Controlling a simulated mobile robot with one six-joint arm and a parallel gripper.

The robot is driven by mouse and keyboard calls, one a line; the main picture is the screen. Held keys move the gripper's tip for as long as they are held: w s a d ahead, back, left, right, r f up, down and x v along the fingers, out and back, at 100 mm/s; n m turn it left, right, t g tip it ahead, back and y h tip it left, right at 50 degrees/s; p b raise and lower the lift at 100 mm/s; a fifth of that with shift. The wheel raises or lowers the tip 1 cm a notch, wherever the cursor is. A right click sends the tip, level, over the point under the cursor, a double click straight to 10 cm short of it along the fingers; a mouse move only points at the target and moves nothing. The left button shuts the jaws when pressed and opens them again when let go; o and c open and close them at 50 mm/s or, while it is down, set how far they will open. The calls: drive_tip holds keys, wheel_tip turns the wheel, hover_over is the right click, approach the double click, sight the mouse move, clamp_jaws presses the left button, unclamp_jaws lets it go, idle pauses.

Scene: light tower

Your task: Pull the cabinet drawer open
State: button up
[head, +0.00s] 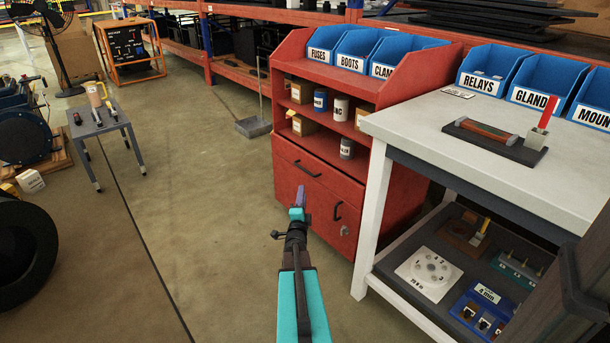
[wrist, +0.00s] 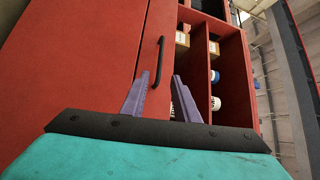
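The red cabinet (head: 345,110) stands in the middle of the head view. Its drawer (head: 325,182) is below the open shelves and looks shut, flush with the front. The drawer's black bar handle (head: 307,169) shows in both views; in the wrist view the handle (wrist: 160,61) lies just past the fingertips, in line with the gap between them. My gripper (head: 297,190) is in front of the cabinet. In the wrist view its two purple fingers (wrist: 161,76) are apart with nothing between them. I cannot tell the exact distance to the handle.
A lower door handle (head: 337,211) is below the drawer. Cans and boxes stand on the cabinet shelves, with blue bins (head: 358,47) on top. A white-topped workbench (head: 450,125) stands close on the right.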

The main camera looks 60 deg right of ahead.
drive_tip(key=b+x, duration=0.2)
drive_tip(key=x, duration=1.1)
drive_tip(key=shift+b, duration=0.35)
drive_tip(key=shift+w+d, duration=0.1)
drive_tip(key=shift+d, duration=0.05)
clamp_jaws()
